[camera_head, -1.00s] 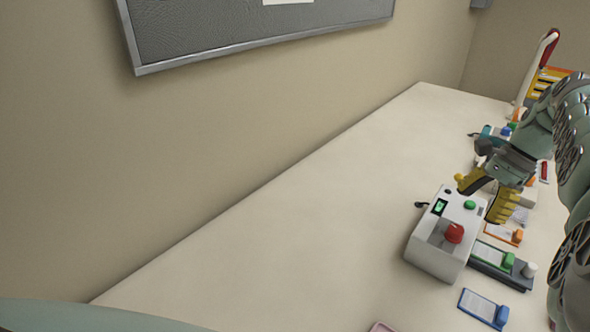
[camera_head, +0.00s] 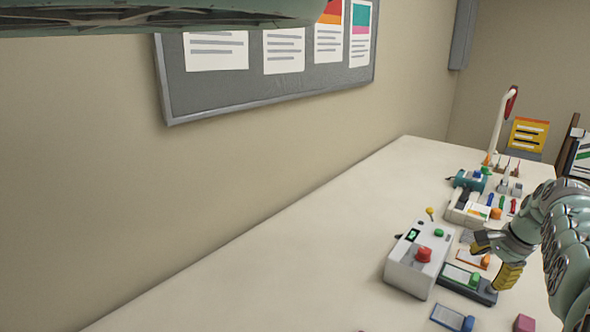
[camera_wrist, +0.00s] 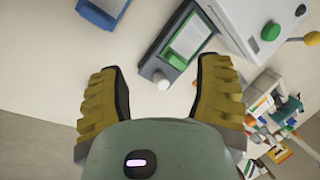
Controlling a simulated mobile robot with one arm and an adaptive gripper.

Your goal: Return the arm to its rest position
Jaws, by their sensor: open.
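My gripper (camera_head: 497,260) is at the right of the head view, to the right of the control box, with its yellow fingers spread apart. In the wrist view my gripper (camera_wrist: 163,100) is open, and nothing is between the fingers. My arm (camera_head: 568,235) reaches in from the right edge. The white control box (camera_head: 405,272) with a red knob (camera_head: 424,255) and a green button (camera_head: 439,232) stands on the table.
The long pale table (camera_head: 250,285) is clear along its left part. A blue-framed card (camera_head: 453,318) and a pink block (camera_head: 524,324) lie near the front. A teal machine (camera_head: 470,180) and small coloured items crowd the far right. A noticeboard (camera_head: 270,85) hangs on the wall.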

